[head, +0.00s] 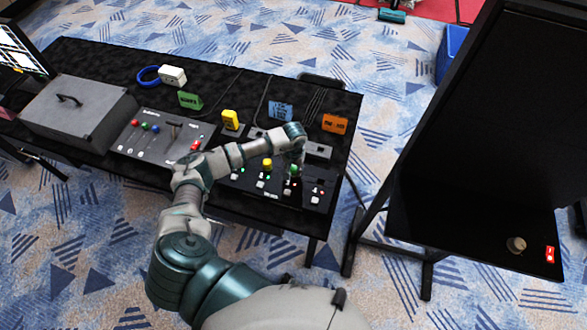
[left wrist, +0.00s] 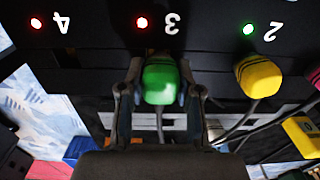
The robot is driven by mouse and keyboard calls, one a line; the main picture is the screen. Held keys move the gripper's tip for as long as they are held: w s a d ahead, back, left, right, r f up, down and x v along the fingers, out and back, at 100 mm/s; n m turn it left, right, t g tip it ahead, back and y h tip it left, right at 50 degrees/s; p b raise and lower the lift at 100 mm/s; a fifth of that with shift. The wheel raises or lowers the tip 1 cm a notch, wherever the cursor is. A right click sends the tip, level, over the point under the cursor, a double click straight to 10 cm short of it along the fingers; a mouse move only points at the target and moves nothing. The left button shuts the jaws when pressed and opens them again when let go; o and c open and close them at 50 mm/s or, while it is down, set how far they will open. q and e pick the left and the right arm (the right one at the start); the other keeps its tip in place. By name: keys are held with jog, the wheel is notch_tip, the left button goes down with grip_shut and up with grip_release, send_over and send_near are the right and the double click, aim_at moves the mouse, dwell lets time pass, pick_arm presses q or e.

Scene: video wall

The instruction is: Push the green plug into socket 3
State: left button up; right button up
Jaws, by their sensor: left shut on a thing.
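The green plug (left wrist: 160,82) is between the two fingers of my left gripper (left wrist: 160,100), which is shut on it. In the head view the green plug (head: 294,169) shows just below the left gripper (head: 293,160) at the socket panel. In the left wrist view the plug is in line with the label 3 (left wrist: 171,23), whose light is red. The mouth of socket 3 is hidden behind the plug, so I cannot tell how deep the plug sits. My right gripper is not in view.
A yellow plug (left wrist: 258,77) is at socket 2, whose light (left wrist: 248,29) is green. The light at 4 (left wrist: 36,23) is red. Cables run close by. A grey box (head: 75,115) and coloured tags stand on the black table (head: 225,85). A large dark screen (head: 480,120) is to the right.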

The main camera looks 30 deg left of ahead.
pick_arm(q)
jog(key=shift+f+b, duration=0.4)
jog(key=shift+f, duration=0.05)
jog(key=o, duration=1.7)
jog(key=shift+o, duration=0.2)
jog(key=shift+r+p, duration=1.8)
jog(key=shift+r, duration=1.75)
